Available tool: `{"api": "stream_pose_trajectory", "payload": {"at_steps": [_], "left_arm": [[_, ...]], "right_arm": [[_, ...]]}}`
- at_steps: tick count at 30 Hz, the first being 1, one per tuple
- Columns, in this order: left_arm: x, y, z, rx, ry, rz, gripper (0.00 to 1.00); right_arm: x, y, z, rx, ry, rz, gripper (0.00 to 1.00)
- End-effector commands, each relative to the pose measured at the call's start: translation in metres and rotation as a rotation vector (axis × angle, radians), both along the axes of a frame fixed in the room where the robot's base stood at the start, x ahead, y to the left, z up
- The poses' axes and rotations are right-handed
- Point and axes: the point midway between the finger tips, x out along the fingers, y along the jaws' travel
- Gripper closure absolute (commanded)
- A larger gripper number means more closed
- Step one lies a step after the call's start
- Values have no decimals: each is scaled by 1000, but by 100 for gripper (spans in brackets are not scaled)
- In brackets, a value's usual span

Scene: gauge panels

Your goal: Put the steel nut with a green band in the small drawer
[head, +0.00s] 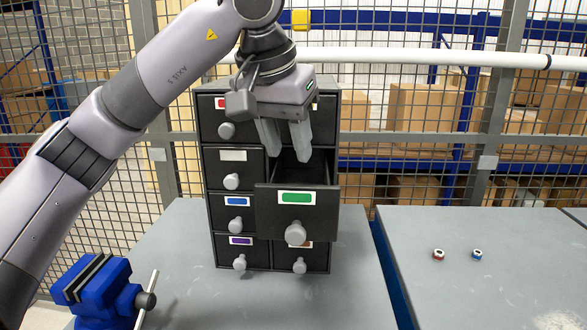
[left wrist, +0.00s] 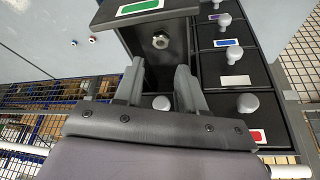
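The small drawer with a green label (head: 296,198) is pulled out of the black cabinet; its front also shows in the left wrist view (left wrist: 139,8). A steel nut (left wrist: 160,40) shows inside the drawer, close behind its front panel, in the left wrist view. Its band colour is too small to tell, and the front panel hides it in the head view. My left gripper (head: 287,153) is above the open drawer, fingers pointing down and apart, with nothing between them; the fingers also show in the left wrist view (left wrist: 160,80). My right gripper is out of view.
The cabinet (head: 231,266) has several other drawers with coloured labels and grey knobs. A nut with a red-brown band (head: 438,255) and one with a blue band (head: 477,254) lie on the right table (head: 520,290). A blue vise (head: 100,290) stands front left.

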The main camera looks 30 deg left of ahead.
Motion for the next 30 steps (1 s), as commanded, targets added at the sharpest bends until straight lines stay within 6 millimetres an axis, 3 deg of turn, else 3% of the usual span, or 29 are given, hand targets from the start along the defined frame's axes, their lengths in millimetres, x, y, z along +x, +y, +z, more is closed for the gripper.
{"api": "stream_pose_trajectory", "payload": {"at_steps": [7,30], "left_arm": [[-8,0,20,1,1,2,61],[-9,0,21,0,1,1,61]], "right_arm": [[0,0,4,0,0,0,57],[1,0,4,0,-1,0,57]]}}
